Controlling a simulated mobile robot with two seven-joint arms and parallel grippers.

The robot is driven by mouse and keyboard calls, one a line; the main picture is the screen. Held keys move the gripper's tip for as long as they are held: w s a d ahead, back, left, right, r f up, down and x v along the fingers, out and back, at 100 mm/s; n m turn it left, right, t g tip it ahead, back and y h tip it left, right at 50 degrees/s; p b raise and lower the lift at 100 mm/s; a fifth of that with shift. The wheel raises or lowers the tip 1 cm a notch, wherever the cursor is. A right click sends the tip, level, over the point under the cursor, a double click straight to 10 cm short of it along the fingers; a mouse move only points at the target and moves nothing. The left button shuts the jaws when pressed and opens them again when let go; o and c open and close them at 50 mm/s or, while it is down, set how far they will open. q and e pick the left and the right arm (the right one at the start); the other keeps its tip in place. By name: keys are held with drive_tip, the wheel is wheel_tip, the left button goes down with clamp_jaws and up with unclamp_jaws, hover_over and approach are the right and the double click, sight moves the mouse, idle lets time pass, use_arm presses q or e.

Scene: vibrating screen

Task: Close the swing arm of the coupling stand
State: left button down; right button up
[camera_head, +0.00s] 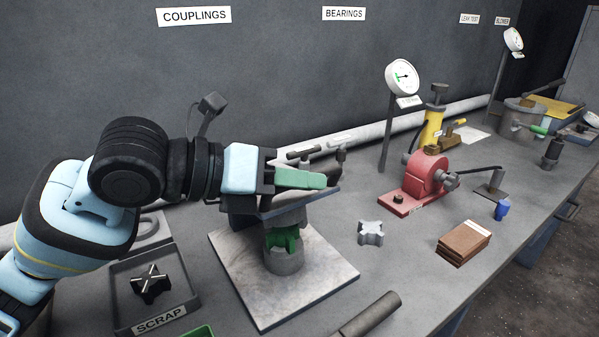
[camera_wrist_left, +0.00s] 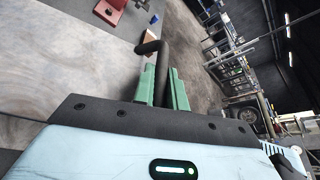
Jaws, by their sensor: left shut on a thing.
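The coupling stand (camera_head: 285,262) is a short grey cylinder with a green part (camera_head: 281,240) inside, on a pale mottled plate (camera_head: 238,272). A flat dark arm (camera_head: 318,203) extends over its top, partly hidden by my gripper. My left gripper (camera_head: 318,180) is above the stand, its green fingers pointing right. In the left wrist view, the gripper (camera_wrist_left: 162,85) is shut on a dark bent bar (camera_wrist_left: 163,58), which lies between its fingers. This looks like the handle of the swing arm, but its joint to the arm is hidden. My right gripper is not in view.
A scrap tray (camera_head: 180,302) holding a dark cross-shaped piece (camera_head: 151,285) is at the left. A light cross-shaped piece (camera_head: 370,233), a red machine (camera_head: 425,180), a gauge (camera_head: 403,77) and brown blocks (camera_head: 463,243) stand to the right. A grey rod (camera_head: 368,315) lies in front.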

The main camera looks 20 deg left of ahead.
use_arm(q)
drive_tip(key=c, duration=1.7)
unclamp_jaws()
drive_tip(key=v, duration=0.7)
drive_tip(key=shift+s+a+r, duration=0.2)
drive_tip(key=shift+s+a, duration=0.05)
